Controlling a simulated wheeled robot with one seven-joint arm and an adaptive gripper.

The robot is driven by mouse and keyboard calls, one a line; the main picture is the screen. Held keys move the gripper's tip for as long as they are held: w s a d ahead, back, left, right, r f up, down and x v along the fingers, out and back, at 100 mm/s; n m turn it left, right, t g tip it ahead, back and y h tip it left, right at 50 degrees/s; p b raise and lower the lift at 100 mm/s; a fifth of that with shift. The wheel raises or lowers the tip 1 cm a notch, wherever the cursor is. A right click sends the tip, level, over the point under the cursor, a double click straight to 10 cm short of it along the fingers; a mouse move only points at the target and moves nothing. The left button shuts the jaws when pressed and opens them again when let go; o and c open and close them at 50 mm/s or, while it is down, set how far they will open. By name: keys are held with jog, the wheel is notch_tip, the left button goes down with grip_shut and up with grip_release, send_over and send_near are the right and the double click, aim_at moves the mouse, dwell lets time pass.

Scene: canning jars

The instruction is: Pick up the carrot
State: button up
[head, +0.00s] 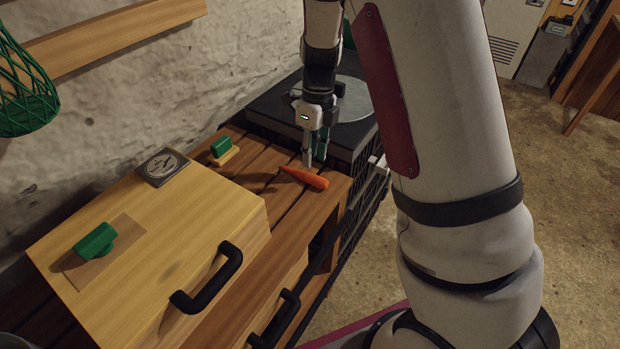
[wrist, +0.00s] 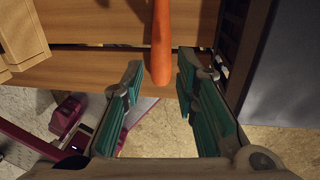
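An orange carrot (head: 304,177) lies on the slatted wooden bench top (head: 322,208), near its right end. In the wrist view the carrot (wrist: 161,45) runs down from the top edge of the picture, and its lower tip reaches just above the gap between my fingers. My gripper (head: 315,158) points down above the bench, beside the carrot. The far end of the carrot is cut off in the wrist view.
A wooden box (head: 150,250) with a black handle (head: 207,280) stands to the left. A green-handled block (head: 221,149) lies behind the carrot. A dark unit with a round plate (head: 352,100) stands at the right end. Floor (head: 570,200) is open at right.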

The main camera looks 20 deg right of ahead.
aim_at(311, 175)
jog(key=shift+s+a+f+b, duration=0.1)
jog(key=shift+f+b, duration=0.15)
jog(key=shift+f, duration=1.35)
jog(key=shift+s+a+f+b, duration=0.1)
jog(key=shift+f+b, duration=0.1)
jog(key=shift+f, duration=1.35)
jog(key=c, duration=0.5)
